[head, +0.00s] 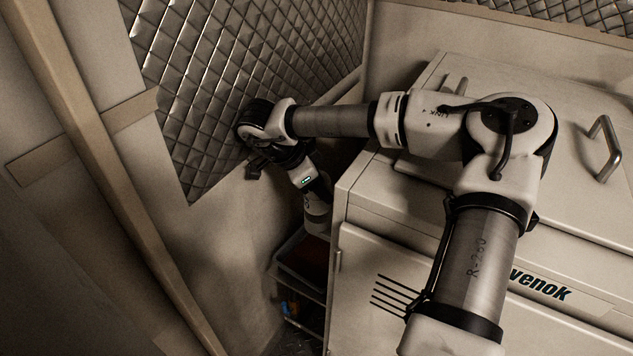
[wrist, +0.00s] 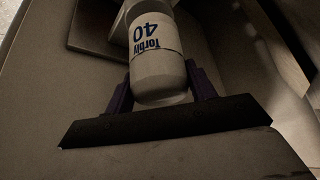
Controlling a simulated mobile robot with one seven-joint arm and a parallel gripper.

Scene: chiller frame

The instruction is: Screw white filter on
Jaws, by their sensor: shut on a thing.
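The white filter (wrist: 157,70) is a white cylinder with blue lettering, "Torbly 40", upside down in the wrist view. My gripper (wrist: 160,84) has a dark purple finger on each side of its near end and is shut on it. The filter's far end is next to a pale part (wrist: 128,14) at the top of the picture. I cannot tell whether they touch or are threaded together. In the head view my arm reaches left past the chiller and bends down into the gap beside it. The fingers and filter cannot be made out clearly there.
The white chiller cabinet (head: 360,255) fills the right, with a handle (head: 606,148) on top. A quilted metal panel (head: 215,85) hangs on the wall behind my wrist. A shelf rack (head: 300,322) with small coloured items stands low in the narrow gap. A wooden post (head: 105,160) is at left.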

